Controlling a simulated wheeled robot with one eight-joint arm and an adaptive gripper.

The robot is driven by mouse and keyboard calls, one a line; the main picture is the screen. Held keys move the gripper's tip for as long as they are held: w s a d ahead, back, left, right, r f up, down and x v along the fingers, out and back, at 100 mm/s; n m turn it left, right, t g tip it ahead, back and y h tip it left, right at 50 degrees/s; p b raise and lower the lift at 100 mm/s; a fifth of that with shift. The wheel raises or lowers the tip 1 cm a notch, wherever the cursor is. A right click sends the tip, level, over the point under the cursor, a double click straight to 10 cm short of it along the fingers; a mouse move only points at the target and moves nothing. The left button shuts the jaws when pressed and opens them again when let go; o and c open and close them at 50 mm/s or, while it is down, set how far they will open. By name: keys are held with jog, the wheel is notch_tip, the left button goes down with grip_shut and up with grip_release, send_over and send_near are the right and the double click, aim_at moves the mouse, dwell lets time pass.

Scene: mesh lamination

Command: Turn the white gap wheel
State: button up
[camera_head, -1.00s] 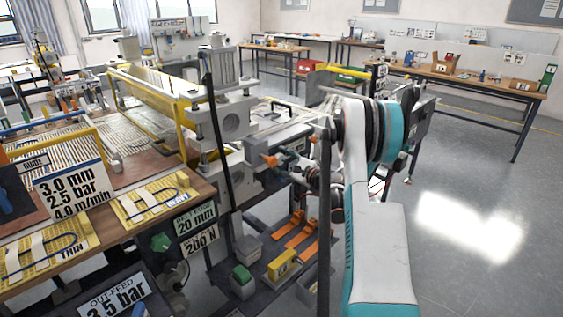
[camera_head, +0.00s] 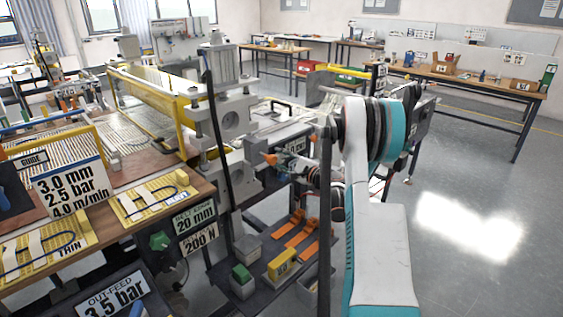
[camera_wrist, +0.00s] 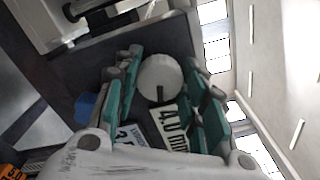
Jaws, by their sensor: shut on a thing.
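The white gap wheel (camera_wrist: 160,77) shows in the wrist view as a pale round disc with a small dark slot near its lower edge. It sits between the teal-padded fingers of my gripper (camera_wrist: 163,88), which are shut on it from both sides. A sign reading 4.0 m/min (camera_wrist: 174,128) is seen past the fingers, partly covered. In the head view my arm reaches toward the right end of the laminating machine (camera_head: 232,120). My arm hides much of that area, and I cannot make out the wheel there.
A dark lower shelf (camera_head: 258,245) holds orange clamps (camera_head: 296,226), a yellow block (camera_head: 282,265) and small bins. A wooden bench (camera_head: 150,222) with signs and samples stands at the left. The grey floor (camera_head: 470,230) at the right is clear.

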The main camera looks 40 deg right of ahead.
jog(key=n+b, duration=0.1)
jog(key=n, duration=0.4)
jog(key=shift+f+n, duration=0.1)
jog(key=shift+n, duration=0.2)
jog(key=n, duration=0.5)
jog(key=shift+b, duration=0.4)
jog(key=shift+n, duration=0.3)
jog(key=o, duration=1.1)
jog(key=shift+c, duration=0.2)
jog(key=shift+s, duration=0.1)
jog(key=s, duration=1.1)
jog(key=shift+s+d, duration=0.4)
jog(key=shift+d, duration=0.05)
